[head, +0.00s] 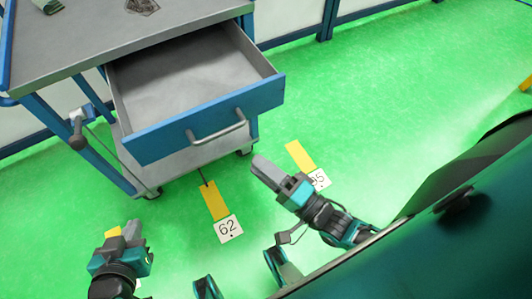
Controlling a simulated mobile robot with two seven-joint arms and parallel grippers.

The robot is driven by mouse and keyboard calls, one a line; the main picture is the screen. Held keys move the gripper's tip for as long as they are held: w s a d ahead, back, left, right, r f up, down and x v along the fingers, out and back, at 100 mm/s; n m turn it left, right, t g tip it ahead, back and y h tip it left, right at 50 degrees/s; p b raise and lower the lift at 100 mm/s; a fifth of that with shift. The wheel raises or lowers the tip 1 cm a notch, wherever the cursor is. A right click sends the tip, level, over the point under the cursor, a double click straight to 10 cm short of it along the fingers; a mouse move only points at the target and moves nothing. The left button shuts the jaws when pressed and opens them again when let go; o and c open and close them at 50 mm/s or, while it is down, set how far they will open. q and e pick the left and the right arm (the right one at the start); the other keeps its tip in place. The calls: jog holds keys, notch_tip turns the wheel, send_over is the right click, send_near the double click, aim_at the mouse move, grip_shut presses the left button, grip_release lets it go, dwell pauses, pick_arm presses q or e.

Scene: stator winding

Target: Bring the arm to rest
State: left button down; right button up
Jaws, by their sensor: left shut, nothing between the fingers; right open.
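My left gripper (133,229) is at the lower left, over the green floor, with its grey fingers pointing up the picture. It is shut and empty. My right gripper (262,168) is right of the drawer's handle, pointing to the upper left. It is open and nothing shows in it, though its fingers overlap from this angle. Both grippers are apart from the cart. Parts of my own body cover the lower right.
A blue and grey cart (60,62) stands at the upper left with its empty drawer (190,75) pulled out. The drawer's handle (218,133) faces my grippers. Yellow floor strips (215,203) and a tag marked 62 (228,229) lie below. The floor (400,90) at right is clear.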

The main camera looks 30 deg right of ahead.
pick_arm(q)
jog(key=shift+s+d, duration=0.2)
jog(key=shift+s, duration=0.05)
pick_arm(e)
jog(key=shift+s+d+f, duration=0.1)
jog(key=shift+s, duration=0.15)
pick_arm(q)
jog(key=shift+a, duration=0.1)
jog(key=shift+y, duration=0.4)
jog(key=a+r+p, duration=0.1)
jog(key=p, duration=0.2)
jog(key=s+a+r+p, duration=0.1)
jog(key=r+p, duration=0.1)
jog(key=p, duration=0.1)
jog(key=shift+r, duration=0.15)
pick_arm(e)
jog(key=d+n+g+h, duration=0.1)
jog(key=n+g+h, duration=0.1)
jog(key=n, duration=0.3)
jog(key=d+n+g+h, duration=0.1)
jog(key=n+g+h, duration=0.1)
jog(key=n, duration=0.3)
jog(key=d+n+g+h, duration=0.2)
jog(key=n+g, duration=0.1)
jog(key=n, duration=0.1)
jog(key=shift+d+r+n, duration=0.1)
jog(key=shift+r+n, duration=0.15)
jog(key=shift+n, duration=0.15)
pick_arm(q)
jog(key=shift+s+d, duration=0.1)
